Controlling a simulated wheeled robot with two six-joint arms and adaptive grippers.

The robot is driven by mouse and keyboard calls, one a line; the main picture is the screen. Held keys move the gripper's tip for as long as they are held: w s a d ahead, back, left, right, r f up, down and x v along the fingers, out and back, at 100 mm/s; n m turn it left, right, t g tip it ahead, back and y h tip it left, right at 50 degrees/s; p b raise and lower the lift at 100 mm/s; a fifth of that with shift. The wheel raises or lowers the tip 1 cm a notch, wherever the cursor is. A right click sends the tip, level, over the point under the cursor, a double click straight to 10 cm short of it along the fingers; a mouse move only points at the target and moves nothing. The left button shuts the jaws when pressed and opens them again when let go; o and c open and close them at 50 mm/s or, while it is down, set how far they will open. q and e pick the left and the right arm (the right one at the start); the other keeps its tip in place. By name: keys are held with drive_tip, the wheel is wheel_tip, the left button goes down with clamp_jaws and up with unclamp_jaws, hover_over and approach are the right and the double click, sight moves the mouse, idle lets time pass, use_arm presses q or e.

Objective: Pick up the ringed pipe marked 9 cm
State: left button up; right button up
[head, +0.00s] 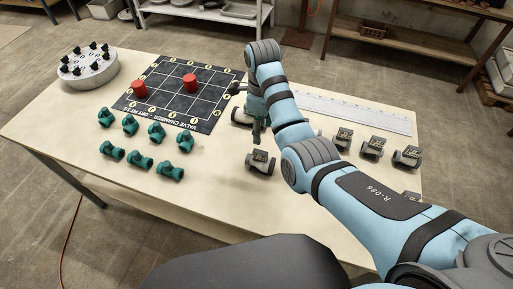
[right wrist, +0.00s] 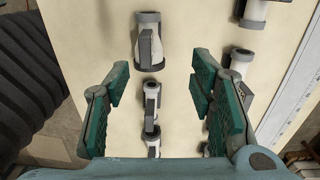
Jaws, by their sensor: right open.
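Several short light-grey pipes with dark end rings and dark label blocks lie on the table, but I cannot read any marking, so I cannot tell which is the 9 cm one. In the head view one pipe (head: 261,161) lies just in front of my right gripper (head: 250,112), and another (head: 240,117) is partly hidden by it. In the right wrist view my right gripper (right wrist: 163,98) is open, with a small pipe (right wrist: 151,103) showing between its fingers. A larger pipe (right wrist: 149,42) lies beyond the fingertips. My left gripper is out of view.
More pipes (head: 373,147) lie right of my arm. Several green fittings (head: 130,125) lie at left, beside a black grid mat (head: 158,101) bearing two red cylinders (head: 190,83). A round grey holder (head: 90,77) stands at the far left. A white ruled strip (head: 350,112) lies behind the arm.

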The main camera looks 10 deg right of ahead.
sight(263, 153)
drive_tip(key=f, duration=0.4)
drive_tip(key=shift+s+f+b, duration=0.1)
drive_tip(key=shift+s+b, duration=0.2)
drive_tip(key=shift+s, duration=0.1)
drive_tip(key=s+f, duration=0.1)
drive_tip(key=s+f+b, duration=0.1)
drive_tip(key=f, duration=0.1)
drive_tip(key=shift+f, duration=0.25)
drive_tip(key=f, duration=0.4)
drive_tip(key=w+f+b, duration=0.1)
drive_tip(key=f, duration=0.1)
drive_tip(key=shift+a, duration=0.2)
drive_tip(key=shift+s+r, duration=0.25)
drive_tip(key=shift+s, duration=0.05)
drive_tip(key=c, duration=0.3)
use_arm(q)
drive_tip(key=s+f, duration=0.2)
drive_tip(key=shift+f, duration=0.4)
use_arm(e)
clamp_jaws()
